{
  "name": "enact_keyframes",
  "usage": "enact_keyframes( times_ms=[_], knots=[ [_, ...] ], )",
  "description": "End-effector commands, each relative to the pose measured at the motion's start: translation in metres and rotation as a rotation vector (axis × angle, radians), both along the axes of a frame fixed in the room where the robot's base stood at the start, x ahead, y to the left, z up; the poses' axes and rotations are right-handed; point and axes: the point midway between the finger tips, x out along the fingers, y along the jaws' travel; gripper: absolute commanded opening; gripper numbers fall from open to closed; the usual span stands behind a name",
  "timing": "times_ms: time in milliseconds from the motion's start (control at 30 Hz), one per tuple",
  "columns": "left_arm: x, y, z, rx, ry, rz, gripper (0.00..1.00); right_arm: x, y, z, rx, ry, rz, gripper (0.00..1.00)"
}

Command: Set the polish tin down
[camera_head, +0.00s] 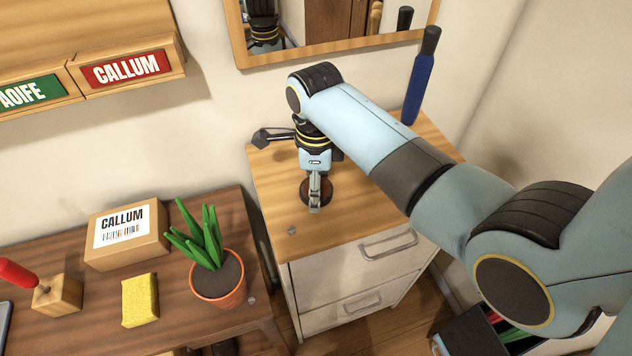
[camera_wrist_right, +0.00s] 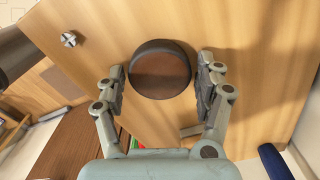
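The polish tin (camera_head: 326,190) is a round, dark-rimmed tin with a brown top. It sits on the wooden top of the white drawer cabinet (camera_head: 285,214). In the right wrist view the tin (camera_wrist_right: 160,72) lies between the two fingers of my right gripper (camera_wrist_right: 161,72), with a narrow gap on each side, so the gripper looks open around it. In the head view my right gripper (camera_head: 314,203) points down over the tin and hides part of it. My left gripper is not in view.
On the lower dark table are a potted plant (camera_head: 216,283), a yellow sponge (camera_head: 140,300) and a CALLUM box (camera_head: 127,233). The cabinet's front left is clear.

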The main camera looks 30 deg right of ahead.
Motion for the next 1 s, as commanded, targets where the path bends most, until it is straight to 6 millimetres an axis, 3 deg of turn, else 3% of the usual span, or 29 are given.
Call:
enact_keyframes(
  times_ms=[333,467,800,1000],
  knots=[
    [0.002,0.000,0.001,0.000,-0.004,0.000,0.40,0.000,0.000,0.001,0.000,0.000,0.000,0.82],
    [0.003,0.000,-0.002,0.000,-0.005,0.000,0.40,0.001,0.000,0.011,0.000,-0.003,0.000,0.82],
    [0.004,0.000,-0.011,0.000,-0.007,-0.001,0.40,0.001,0.000,0.084,0.000,-0.005,0.000,0.82],
    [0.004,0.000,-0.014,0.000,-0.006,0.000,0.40,0.001,0.000,0.114,0.000,-0.002,0.000,0.82]
  ],
)
